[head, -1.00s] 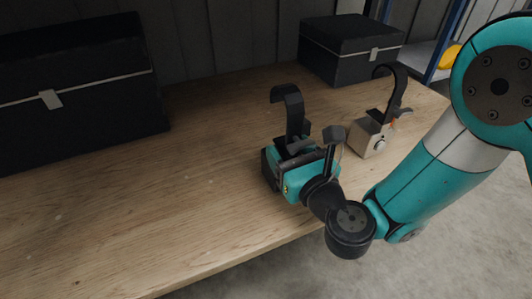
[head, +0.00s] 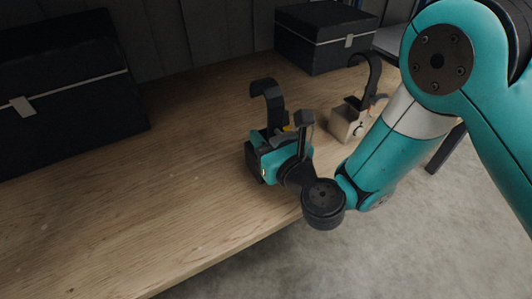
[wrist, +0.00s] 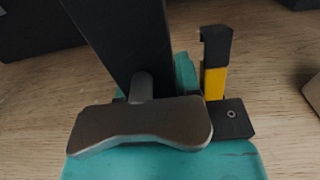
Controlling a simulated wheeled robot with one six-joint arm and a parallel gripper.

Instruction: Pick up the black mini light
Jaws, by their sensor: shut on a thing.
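The black mini light (head: 254,161) is a dark block with a tall curved black hook, upright on the wooden table. My teal gripper (head: 272,142) is at its near right side and shut on it, hiding most of its body. In the wrist view, a broad black upright (wrist: 122,42), seemingly the light's hook, rises behind a grey metal piece. A yellow finger with a black tip stands to its right. The other finger and the contact are hidden. I cannot tell whether the light is clear of the table.
A beige light (head: 345,122) with a black hook stands close to the right of my gripper. A large black strapped box (head: 70,105) is at the left and a smaller one (head: 318,45) at the back. The wooden table (head: 150,210) is bare at front left.

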